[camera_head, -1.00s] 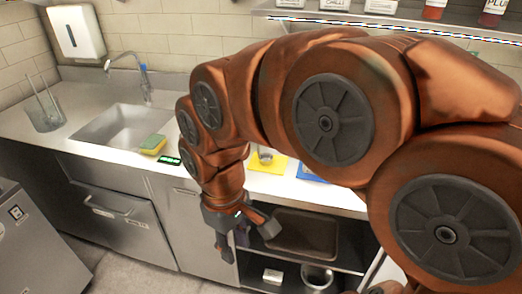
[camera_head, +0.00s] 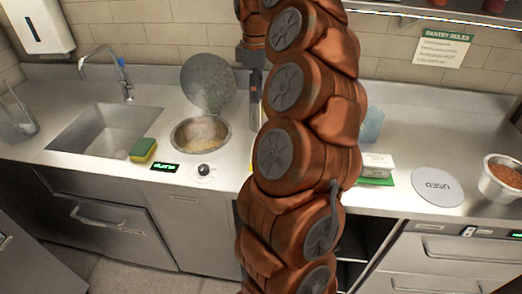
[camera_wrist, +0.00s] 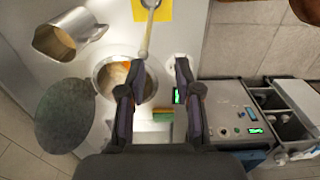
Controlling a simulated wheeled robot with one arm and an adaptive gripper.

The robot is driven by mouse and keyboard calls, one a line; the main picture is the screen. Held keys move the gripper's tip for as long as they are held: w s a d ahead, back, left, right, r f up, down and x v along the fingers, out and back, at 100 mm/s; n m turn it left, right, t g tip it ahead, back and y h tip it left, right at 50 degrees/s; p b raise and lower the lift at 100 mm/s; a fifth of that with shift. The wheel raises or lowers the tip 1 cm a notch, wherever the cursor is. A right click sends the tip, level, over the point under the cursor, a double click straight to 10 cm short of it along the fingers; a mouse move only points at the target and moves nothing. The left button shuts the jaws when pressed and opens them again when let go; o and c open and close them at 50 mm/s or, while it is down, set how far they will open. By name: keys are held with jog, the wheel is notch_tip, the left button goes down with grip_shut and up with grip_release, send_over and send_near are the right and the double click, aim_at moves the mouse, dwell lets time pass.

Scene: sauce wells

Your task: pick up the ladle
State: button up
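The ladle (camera_wrist: 148,32) shows in the wrist view at top centre. Its bowl end lies over a yellow mat (camera_wrist: 167,10) and its handle runs down toward the sauce well (camera_wrist: 110,78). My gripper (camera_wrist: 158,65) is open and empty, its two fingers wide apart. The handle's end shows near the gap between the fingertips; I cannot tell how far below them it is. In the head view my gripper (camera_head: 254,88) points down above the counter behind my arm, and the ladle is hidden there. The well (camera_head: 200,134) is uncovered, steaming, with pale sauce inside.
A round dark lid (camera_head: 208,82) stands tilted behind the well. A metal pitcher (camera_wrist: 70,34) shows in the wrist view. A sponge (camera_head: 143,150), a display (camera_head: 165,167) and a knob (camera_head: 204,170) are near the well. A full pot (camera_head: 502,178) stands far right.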

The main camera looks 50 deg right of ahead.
aim_at(261, 115)
jog(key=shift+w+d+f+b, duration=0.15)
jog(key=shift+d+f+b, duration=0.65)
jog(key=shift+d, duration=0.25)
jog(key=shift+a+f, duration=0.15)
jog(key=shift+f, duration=0.05)
jog(key=shift+f+p, duration=1.2)
jog(key=shift+f, duration=2.75)
jog(key=shift+c, duration=0.2)
grip_shut()
